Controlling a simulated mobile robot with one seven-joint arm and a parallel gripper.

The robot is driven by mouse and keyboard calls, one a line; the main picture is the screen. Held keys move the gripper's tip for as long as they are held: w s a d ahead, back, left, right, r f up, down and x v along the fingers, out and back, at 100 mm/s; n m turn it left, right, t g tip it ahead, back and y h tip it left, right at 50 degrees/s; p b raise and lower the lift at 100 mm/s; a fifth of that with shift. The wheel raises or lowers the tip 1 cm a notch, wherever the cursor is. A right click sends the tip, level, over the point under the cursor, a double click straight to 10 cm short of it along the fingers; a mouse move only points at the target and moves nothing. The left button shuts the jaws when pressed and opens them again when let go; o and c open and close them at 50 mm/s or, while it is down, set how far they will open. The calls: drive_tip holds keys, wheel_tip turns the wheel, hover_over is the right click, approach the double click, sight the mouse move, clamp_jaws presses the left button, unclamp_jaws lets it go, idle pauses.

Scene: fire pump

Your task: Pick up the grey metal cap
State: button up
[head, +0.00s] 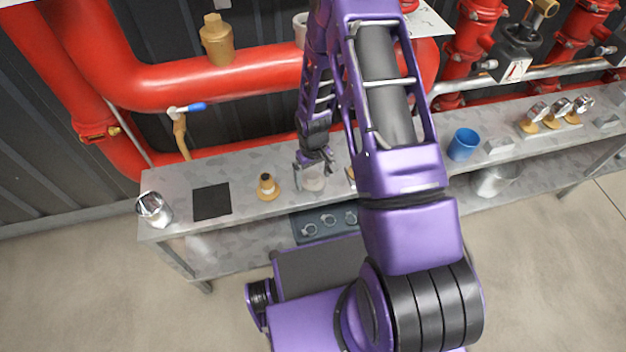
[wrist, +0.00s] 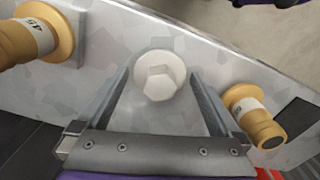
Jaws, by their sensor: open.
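The grey metal cap (wrist: 160,77) is pale, with a round flange and a hexagonal top. It stands on the galvanised bench. In the head view the cap (head: 314,183) is partly hidden by my gripper (head: 312,168). In the wrist view my gripper (wrist: 161,84) is open, with one finger on each side of the cap and a gap on both sides. The fingertips reach about level with the cap in the picture. I cannot tell their exact height above the bench.
A brass fitting (head: 267,187) stands left of the cap; another brass fitting (wrist: 42,33) stands on its other side. Farther left are a black square mat (head: 211,202) and a chrome cup (head: 153,208). A blue cup (head: 463,144) stands right. Red pipes (head: 200,82) run behind.

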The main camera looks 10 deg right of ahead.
drive_tip(key=c, duration=1.2)
